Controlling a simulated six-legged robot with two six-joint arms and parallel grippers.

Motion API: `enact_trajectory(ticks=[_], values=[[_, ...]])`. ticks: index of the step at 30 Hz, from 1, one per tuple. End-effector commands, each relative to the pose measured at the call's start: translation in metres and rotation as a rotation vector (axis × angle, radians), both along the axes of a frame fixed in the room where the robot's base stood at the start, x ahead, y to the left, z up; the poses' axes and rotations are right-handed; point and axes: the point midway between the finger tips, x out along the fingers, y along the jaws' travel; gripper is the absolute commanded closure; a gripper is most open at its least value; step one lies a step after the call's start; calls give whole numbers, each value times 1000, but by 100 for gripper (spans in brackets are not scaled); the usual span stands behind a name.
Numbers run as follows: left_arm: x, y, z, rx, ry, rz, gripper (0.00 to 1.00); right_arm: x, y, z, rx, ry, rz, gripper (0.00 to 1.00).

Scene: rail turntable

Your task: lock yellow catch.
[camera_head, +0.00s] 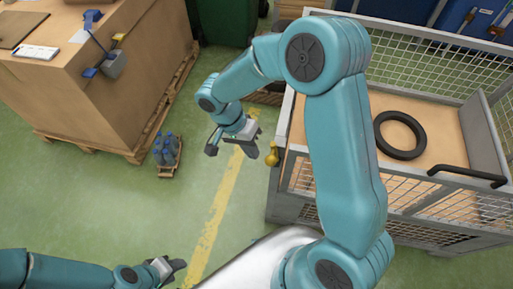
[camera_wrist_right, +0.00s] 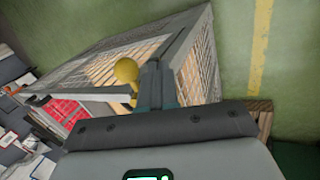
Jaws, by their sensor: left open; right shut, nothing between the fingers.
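The yellow catch (camera_head: 272,155) is a small knob with a rounded head on the left corner of the wire-mesh cage (camera_head: 286,120). In the right wrist view, its yellow ball (camera_wrist_right: 126,70) shows just left of my fingers. My right gripper (camera_head: 252,150) is shut and empty, a little left of the catch in the head view. In the right wrist view, its fingers (camera_wrist_right: 157,85) are together; I cannot tell whether they touch the catch. My left gripper (camera_head: 178,267) is open and empty at the bottom left, low and far from the catch.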

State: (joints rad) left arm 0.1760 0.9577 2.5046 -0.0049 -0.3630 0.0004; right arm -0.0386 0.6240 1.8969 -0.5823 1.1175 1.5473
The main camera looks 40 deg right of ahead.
Motion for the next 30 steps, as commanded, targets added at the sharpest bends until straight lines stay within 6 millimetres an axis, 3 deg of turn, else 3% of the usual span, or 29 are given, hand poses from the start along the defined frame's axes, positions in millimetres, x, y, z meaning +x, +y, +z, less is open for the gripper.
enact_trajectory(ticks=[8,30], values=[[0,0,5,0,0,0,54,-14,-8,1,0,1,1,100],[0,0,-1,0,0,0,54,-6,-11,3,36,-42,-1,100]])
